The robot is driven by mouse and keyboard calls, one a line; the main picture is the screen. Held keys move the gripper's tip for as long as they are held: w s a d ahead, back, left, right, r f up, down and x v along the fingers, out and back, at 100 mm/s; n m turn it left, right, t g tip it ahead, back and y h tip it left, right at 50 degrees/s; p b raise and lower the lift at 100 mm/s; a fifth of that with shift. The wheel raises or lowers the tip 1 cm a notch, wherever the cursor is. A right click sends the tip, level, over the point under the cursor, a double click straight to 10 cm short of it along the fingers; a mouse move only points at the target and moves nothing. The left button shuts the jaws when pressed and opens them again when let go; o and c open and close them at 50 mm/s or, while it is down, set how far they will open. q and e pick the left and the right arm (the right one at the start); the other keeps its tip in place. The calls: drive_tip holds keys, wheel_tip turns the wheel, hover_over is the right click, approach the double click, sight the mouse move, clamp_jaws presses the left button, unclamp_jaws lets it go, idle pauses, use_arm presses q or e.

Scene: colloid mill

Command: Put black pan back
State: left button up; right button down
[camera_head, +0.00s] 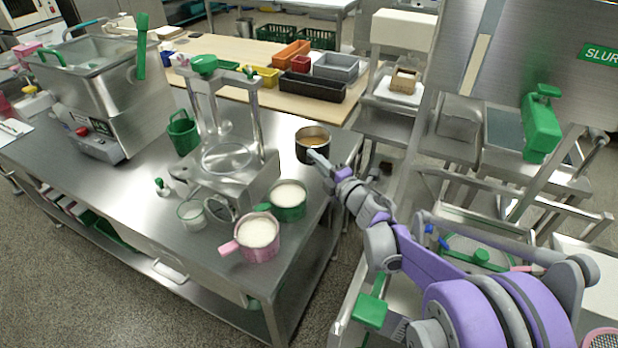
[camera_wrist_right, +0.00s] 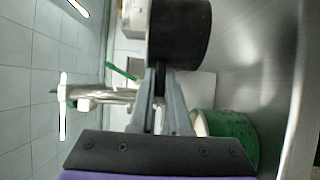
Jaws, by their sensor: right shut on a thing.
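The black pan (camera_head: 311,152) is upright at the far right corner of the steel table (camera_head: 120,200), with tan contents showing inside. It also shows in the wrist view (camera_wrist_right: 182,40), above the fingertips. My right gripper (camera_head: 318,158) reaches in from the right, shut on the pan's handle; the fingers (camera_wrist_right: 160,95) hide most of the handle. I cannot tell whether the pan's base touches the table. My left gripper is not in view.
A steel machine (camera_head: 222,175) stands left of the pan. A green pot (camera_head: 288,201), a pink pot (camera_head: 257,237) and a glass beaker (camera_head: 191,214) stand nearer the table's front. A green bucket (camera_head: 184,133) is farther left. A wooden table (camera_head: 235,55) with bins stands behind.

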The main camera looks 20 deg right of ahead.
wheel_tip(320, 180, down, 4)
drive_tip(key=shift+d+r+b, duration=0.1)
drive_tip(key=shift+b, duration=0.25)
drive_tip(key=shift+f+b, duration=0.45)
drive_tip(key=shift+f, duration=1.4)
drive_tip(key=shift+f, duration=0.15)
drive_tip(key=c, duration=0.9)
unclamp_jaws()
drive_tip(key=shift+s+r, duration=0.1)
drive_tip(key=shift+r, duration=0.15)
drive_tip(key=v, duration=0.7)
drive_tip(key=shift+s+f, duration=0.1)
drive_tip(key=shift+s, duration=0.1)
